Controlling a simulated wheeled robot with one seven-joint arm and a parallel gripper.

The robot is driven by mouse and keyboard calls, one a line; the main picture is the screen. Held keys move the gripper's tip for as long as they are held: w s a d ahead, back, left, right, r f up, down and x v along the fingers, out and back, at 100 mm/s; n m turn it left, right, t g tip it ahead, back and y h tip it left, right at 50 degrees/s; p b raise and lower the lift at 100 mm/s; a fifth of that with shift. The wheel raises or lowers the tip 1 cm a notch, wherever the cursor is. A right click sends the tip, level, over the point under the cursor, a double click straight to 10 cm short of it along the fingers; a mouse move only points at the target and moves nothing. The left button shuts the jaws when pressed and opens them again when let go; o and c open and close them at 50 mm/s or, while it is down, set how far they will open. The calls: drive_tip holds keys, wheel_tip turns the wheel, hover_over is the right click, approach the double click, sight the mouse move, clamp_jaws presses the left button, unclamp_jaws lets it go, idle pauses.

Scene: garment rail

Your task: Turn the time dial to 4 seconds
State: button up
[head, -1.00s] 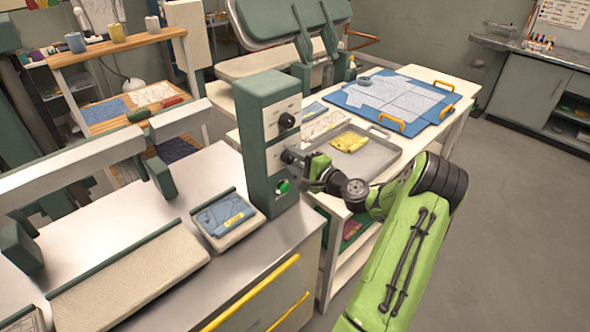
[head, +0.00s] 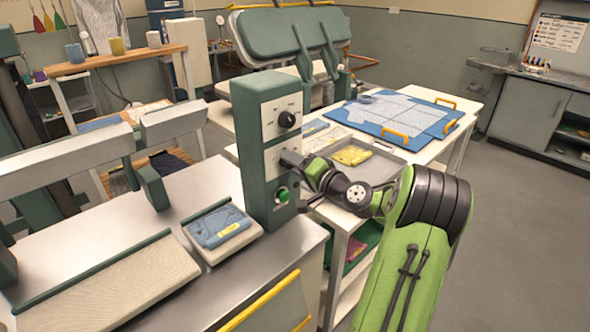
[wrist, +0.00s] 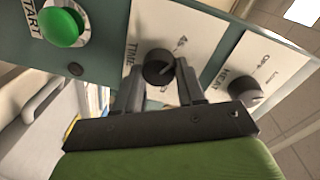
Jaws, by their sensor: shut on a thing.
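The time dial (wrist: 158,68) is a black knob on a white plate marked TIME, seen in the wrist view. My gripper (wrist: 160,80) has its two fingers on either side of this knob and is shut on it. In the head view my gripper (head: 293,160) reaches the lower plate of the green control box (head: 264,100) and hides the time dial there.
The heat dial (head: 287,119) sits above on the box; it also shows in the wrist view (wrist: 244,87). The green START button (head: 282,195) is below. A folded blue garment (head: 219,224) lies on a pad to the left. A grey tray (head: 385,168) stands behind my arm.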

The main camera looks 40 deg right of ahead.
drive_tip(key=shift+f, duration=0.1)
idle(0.3)
drive_tip(key=o, duration=1)
drive_tip(key=shift+o, duration=0.2)
drive_tip(key=s, duration=1.5)
drive_tip(key=shift+s+r, duration=0.4)
drive_tip(key=shift+r, duration=0.05)
